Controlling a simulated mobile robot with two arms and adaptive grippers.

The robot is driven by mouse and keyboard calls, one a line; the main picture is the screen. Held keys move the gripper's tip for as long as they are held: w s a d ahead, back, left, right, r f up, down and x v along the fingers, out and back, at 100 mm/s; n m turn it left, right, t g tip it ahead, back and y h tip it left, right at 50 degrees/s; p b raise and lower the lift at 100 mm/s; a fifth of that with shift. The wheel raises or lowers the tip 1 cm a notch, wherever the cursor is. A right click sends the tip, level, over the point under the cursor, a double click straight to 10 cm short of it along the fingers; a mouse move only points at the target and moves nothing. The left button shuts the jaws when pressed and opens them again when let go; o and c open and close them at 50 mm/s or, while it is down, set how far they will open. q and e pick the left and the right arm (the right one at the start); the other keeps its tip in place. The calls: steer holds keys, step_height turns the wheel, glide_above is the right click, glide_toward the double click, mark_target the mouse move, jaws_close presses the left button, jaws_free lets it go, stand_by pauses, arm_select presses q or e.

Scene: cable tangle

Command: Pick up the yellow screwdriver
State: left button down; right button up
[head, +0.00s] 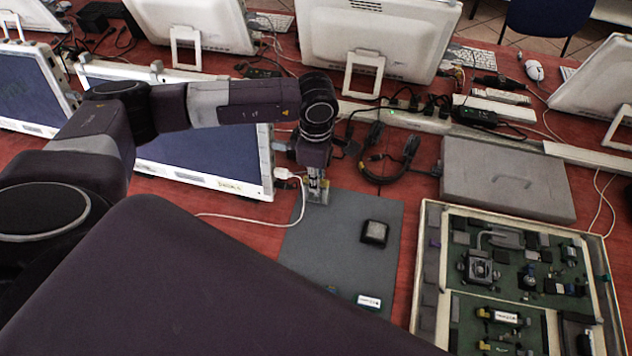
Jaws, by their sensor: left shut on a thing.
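My left gripper (317,197) points down over the upper part of the grey mat (345,255). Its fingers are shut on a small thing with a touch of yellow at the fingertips. This appears to be the yellow screwdriver (325,184), mostly hidden by the fingers and too small to make out its shape. I cannot tell whether it touches the mat. No other yellow screwdriver is plain to see. My right gripper is not in view.
A dark square block (374,233) and a small white-labelled part (368,301) lie on the mat. A white cable (247,215) runs close left of the gripper.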

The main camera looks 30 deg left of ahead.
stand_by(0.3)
arm_select(q)
steer(key=shift+r, duration=0.5)
step_height(320, 180, up, 19)
steer(key=b, duration=0.3)
